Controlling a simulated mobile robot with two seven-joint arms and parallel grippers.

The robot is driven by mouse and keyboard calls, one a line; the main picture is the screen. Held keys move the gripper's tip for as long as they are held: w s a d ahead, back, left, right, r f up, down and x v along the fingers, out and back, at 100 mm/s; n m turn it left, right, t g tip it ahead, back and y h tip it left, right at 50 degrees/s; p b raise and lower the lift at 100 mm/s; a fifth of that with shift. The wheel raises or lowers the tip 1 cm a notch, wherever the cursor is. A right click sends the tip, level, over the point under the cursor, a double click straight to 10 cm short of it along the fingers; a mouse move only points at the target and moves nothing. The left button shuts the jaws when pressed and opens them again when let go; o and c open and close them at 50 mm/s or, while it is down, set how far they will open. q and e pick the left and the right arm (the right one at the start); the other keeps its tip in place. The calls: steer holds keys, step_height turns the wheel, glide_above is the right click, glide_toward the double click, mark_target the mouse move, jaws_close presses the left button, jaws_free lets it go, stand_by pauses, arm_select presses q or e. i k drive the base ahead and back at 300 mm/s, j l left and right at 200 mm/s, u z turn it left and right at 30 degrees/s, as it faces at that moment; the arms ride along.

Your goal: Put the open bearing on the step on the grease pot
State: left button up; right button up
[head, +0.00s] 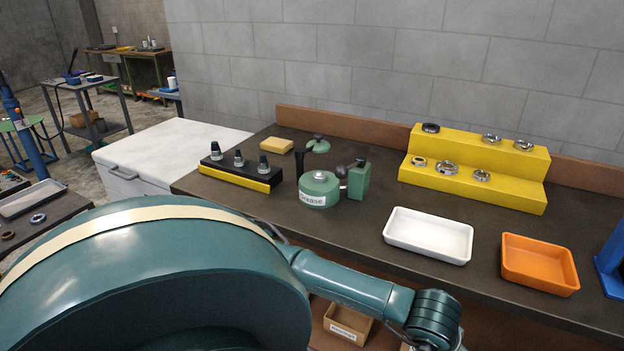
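The grease pot (319,194) is a round green pot with a "Grease" label, standing on the dark bench left of centre. A small grey piece shows at the middle of its top. The yellow two-level step (470,199) stands at the back right. Its lower level holds three ring-shaped bearings (447,167), and its upper level holds a dark ring (430,127) and two metal rings (491,138). At this size I cannot tell which bearing is the open one. My teal arm crosses the foreground; neither gripper is in view.
A green lid-like piece (318,146), yellow sponge (276,145) and black-and-yellow rack (240,174) lie near the pot. A white tray (429,233) and orange tray (539,262) sit before the step.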

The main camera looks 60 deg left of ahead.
mark_target(320, 174)
steer(key=k+j+z, duration=0.1)
steer(key=j, duration=0.35)
steer(key=k+j, duration=0.2)
steer(key=j, duration=0.25)
steer(key=k+j+z, duration=0.15)
steer(key=j, duration=0.3)
steer(key=k+j, duration=0.15)
steer(key=j, duration=0.25)
steer(key=k+j+z, duration=0.15)
steer(key=j, duration=0.3)
steer(key=k+j, duration=0.25)
steer(key=j, duration=0.15)
steer(key=i+z, duration=0.05)
